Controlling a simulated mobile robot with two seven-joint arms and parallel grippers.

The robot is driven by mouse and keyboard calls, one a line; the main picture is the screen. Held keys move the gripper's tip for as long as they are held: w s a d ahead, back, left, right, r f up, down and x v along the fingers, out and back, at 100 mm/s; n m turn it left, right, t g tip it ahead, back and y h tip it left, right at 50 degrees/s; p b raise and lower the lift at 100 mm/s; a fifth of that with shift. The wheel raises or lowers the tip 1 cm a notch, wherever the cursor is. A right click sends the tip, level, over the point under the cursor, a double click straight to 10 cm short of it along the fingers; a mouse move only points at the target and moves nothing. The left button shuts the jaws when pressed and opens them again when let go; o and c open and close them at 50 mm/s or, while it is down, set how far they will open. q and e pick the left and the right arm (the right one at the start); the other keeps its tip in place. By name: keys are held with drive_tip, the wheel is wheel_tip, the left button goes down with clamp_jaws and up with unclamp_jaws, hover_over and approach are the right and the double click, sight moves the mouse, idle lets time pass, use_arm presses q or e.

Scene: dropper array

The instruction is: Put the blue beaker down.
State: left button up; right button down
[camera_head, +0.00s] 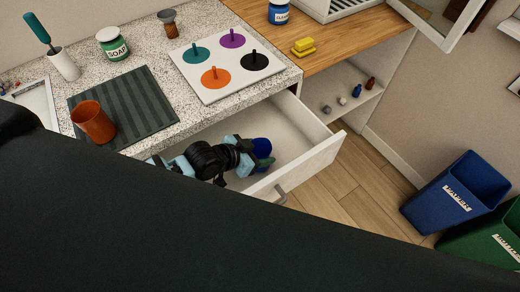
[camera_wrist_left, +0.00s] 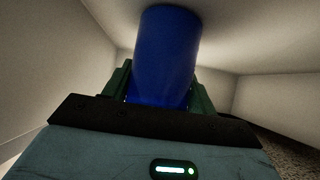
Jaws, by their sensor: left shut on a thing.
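The blue beaker (camera_head: 262,145) is inside the open white drawer (camera_head: 318,160), below the counter. It also shows large in the left wrist view (camera_wrist_left: 168,55). My left gripper (camera_head: 264,159) reaches into the drawer and is shut on the beaker, with a dark green finger on each side of it in the wrist view. Drawer walls surround the beaker in the wrist view. Whether its base touches the drawer floor cannot be told. My right gripper is not in view.
On the counter stand an orange-brown cup (camera_head: 93,122) on a striped dark mat (camera_head: 140,105), a soap jar (camera_head: 112,45) and a white board with coloured knobs (camera_head: 215,95). Blue (camera_head: 455,190) and green (camera_head: 485,240) bins stand at right. The drawer's right part is clear.

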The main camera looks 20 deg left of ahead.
use_arm(q)
drive_tip(key=shift+r, duration=0.1)
drive_tip(key=o, duration=1.1)
drive_tip(key=shift+r, duration=0.1)
drive_tip(key=p+v, duration=0.1)
drive_tip(key=v, duration=1)
drive_tip(key=shift+s+a+r, duration=0.25)
